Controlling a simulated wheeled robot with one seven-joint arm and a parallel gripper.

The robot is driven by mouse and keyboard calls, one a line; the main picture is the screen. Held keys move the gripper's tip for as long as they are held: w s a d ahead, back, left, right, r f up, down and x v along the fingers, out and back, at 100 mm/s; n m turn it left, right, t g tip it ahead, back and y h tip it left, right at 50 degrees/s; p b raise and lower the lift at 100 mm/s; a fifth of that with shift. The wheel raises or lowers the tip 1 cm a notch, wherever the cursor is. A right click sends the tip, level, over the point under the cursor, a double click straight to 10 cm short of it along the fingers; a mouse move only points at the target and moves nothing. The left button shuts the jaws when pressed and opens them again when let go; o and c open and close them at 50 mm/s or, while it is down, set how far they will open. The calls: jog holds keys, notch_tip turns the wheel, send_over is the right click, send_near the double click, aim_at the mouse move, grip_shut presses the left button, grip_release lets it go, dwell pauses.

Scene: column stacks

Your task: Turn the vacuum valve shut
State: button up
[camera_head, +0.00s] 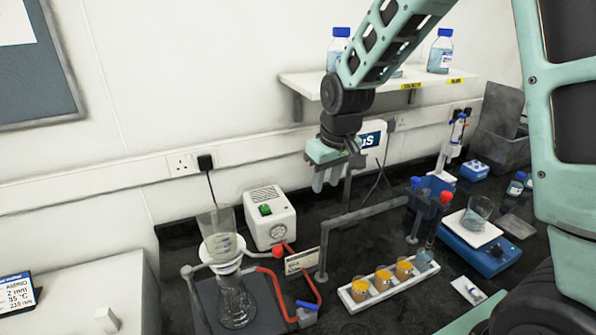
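The vacuum valve appears to be the small grey fitting with a blue handle (307,305) in the red hose line at the front of the bench. The red hose (268,270) runs between this fitting, the glass filter flask (236,302) and the white vacuum pump (270,216) with its green switch and round gauge. My gripper (330,188) hangs pointing down, well above the bench, up and slightly right of the valve. Its grey fingers touch nothing that I can see. The gap between them is unclear at this size.
A grey metal rail (365,212) stands right of the valve, with a small sign (301,261) beside it. A white tray (351,302) of orange-filled jars lies right of the valve. A blue balance (478,250) stands further right. A shelf (300,83) is behind my arm.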

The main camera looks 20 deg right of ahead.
jog(key=w+a+f+n, duration=0.1)
jog(key=w+a+f, duration=0.1)
jog(key=w, duration=0.7)
jog(key=shift+a+f+n, duration=0.2)
jog(key=shift+a+n, duration=0.1)
jog(key=shift+a, duration=0.2)
jog(key=shift+f, duration=0.1)
